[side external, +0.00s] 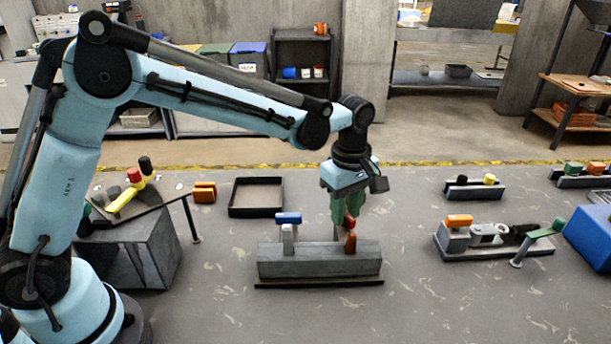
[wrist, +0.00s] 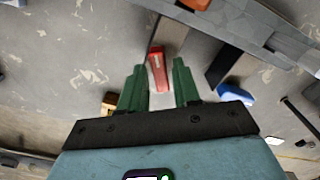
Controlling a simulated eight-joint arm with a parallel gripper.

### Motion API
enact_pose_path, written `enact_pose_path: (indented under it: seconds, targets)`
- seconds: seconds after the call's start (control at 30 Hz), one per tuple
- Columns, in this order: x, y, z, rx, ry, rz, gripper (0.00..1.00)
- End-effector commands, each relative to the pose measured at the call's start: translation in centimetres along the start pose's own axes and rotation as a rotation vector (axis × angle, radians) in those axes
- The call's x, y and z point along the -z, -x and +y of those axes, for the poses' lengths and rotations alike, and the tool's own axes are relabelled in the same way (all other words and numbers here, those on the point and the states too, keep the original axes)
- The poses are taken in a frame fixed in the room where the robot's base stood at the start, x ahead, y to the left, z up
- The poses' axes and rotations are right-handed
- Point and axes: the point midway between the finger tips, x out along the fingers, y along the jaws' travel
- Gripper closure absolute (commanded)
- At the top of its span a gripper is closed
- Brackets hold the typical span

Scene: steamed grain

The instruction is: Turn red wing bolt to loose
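The red wing bolt (side external: 350,241) stands at the right part of a long grey block (side external: 310,262) in the side external view. In the wrist view, a red handle (wrist: 159,72) shows between my green fingertips. My gripper (wrist: 159,88) points down over the right part of the block, and its fingers are apart, with gaps visible on both sides of the red handle. In the side view my gripper (side external: 347,212) partly overlaps the red part, so contact cannot be told there. A blue handle (side external: 288,218) and a pale upright peg (side external: 287,240) are at the block's left part.
A black open tray (side external: 256,212) lies behind the block to the left. A fixture with an orange piece (side external: 459,220) and a green lever (side external: 545,232) stands to the right. An orange block (side external: 204,192) lies farther left. The table in front is clear.

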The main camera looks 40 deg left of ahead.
Motion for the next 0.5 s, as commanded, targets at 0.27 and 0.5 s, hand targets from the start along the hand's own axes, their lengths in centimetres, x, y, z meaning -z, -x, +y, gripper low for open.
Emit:
enact_pose_path:
  seconds: [0.27,0.5]
  targets:
    - [0.0,-0.1,0.0,0.000,-0.002,0.000,0.57]
    - [0.0,1.2,0.0,0.000,-0.002,0.000,0.57]
